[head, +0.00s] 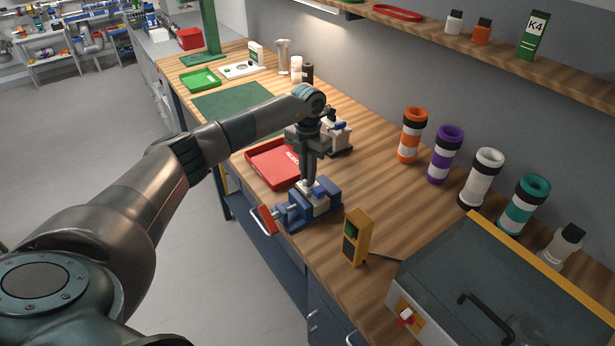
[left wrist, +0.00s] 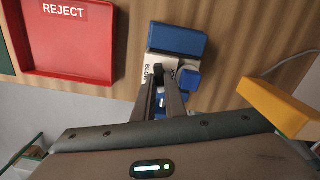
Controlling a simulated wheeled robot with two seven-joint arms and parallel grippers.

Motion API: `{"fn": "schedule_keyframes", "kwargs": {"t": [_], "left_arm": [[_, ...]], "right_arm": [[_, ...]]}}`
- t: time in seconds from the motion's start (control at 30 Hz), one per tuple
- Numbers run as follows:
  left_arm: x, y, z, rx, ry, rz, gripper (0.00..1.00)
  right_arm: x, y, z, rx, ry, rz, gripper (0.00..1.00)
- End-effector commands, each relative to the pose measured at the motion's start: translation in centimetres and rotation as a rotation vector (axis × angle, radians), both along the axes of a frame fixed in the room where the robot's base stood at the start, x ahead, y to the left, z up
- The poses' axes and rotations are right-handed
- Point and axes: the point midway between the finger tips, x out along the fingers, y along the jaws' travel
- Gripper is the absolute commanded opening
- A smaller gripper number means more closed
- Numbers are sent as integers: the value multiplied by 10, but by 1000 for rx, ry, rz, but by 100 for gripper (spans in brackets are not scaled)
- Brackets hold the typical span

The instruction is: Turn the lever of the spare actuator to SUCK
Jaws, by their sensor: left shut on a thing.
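A blue vise (head: 292,213) stands at the table's front edge. Its jaw (left wrist: 178,39) shows in the left wrist view. Between the jaws sits a pale block, which I take as the spare actuator (left wrist: 155,64); BLOW is printed on its left side. The label on the right is mostly covered. My left gripper (head: 312,182) points straight down onto the block. In the left wrist view its fingers (left wrist: 163,76) are close together over the block's top, shut on what seems to be the lever, mostly hidden between them. A rounded blue part (left wrist: 188,79) shows right of the fingers.
A red REJECT tray (head: 262,163) lies left of the vise. A second pale device (head: 341,137) with a blue part stands behind my wrist. A yellow box (head: 357,238) and a large grey case (head: 480,270) stand to the right. Several coloured tubes line the wall.

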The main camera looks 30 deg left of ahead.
Motion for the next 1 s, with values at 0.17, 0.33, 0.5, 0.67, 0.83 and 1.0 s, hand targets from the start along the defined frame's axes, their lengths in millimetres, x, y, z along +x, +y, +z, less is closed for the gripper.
{"fn": "schedule_keyframes", "kwargs": {"t": [0.17,0.33,0.5,0.67,0.83,1.0], "left_arm": [[1,0,-2,1,-2,165,0],[1,-1,-1,0,-2,328,0],[1,-2,-1,0,-2,480,0],[1,-2,0,0,-3,599,0],[2,-2,1,0,-3,685,0],[2,-2,1,0,-2,729,0]], "right_arm": [[0,0,-11,0,0,0,89],[0,0,-18,0,0,0,89],[0,0,-24,0,0,0,89],[0,0,-27,0,0,0,89],[0,0,-30,0,0,0,89],[0,0,-30,0,-1,0,89]]}}
